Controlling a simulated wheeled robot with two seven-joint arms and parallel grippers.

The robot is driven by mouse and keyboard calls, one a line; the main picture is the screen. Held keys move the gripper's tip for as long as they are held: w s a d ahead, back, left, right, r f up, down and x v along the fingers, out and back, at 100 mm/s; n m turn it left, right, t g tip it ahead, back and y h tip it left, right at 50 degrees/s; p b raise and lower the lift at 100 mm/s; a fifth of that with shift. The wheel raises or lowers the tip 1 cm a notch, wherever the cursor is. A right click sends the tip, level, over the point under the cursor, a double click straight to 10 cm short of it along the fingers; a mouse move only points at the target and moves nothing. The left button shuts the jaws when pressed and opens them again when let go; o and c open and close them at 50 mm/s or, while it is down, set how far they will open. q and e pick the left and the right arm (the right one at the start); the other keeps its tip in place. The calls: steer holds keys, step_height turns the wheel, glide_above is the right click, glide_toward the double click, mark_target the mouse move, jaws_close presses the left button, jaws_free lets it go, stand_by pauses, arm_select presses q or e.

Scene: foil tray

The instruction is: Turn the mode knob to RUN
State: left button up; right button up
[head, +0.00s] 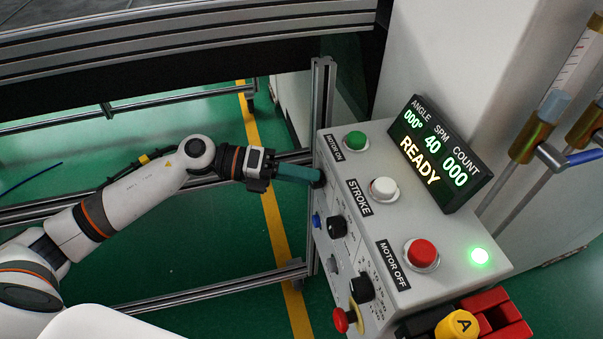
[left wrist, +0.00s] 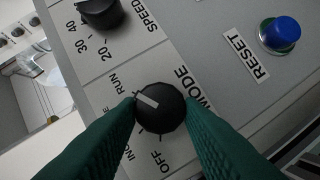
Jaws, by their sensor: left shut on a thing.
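The mode knob (left wrist: 160,107) is a round black knob with a white pointer line, on the grey panel beside the MODE label. Its pointer slants to the upper left in the left wrist view, towards the RUN label (left wrist: 123,84). The OFF label (left wrist: 161,160) is below the knob, and the INCH label is partly hidden by a finger. My left gripper (left wrist: 159,112) has its green fingers shut on opposite sides of the knob. In the head view the left gripper (head: 312,177) reaches the control box's left face, and the knob is mostly hidden. My right gripper is not in view.
The control box (head: 455,258) carries a green, a white and a red button on top. Its display (head: 440,155) reads READY, 000°, 40, 000. A black speed knob (left wrist: 100,15) and a blue RESET button (left wrist: 280,34) are near the mode knob. Metal rails run behind my left arm.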

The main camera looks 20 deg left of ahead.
arm_select(q)
steer(key=shift+f, duration=0.1)
steer(key=o, duration=1)
steer(key=b+v, duration=0.2)
steer(key=v, duration=1)
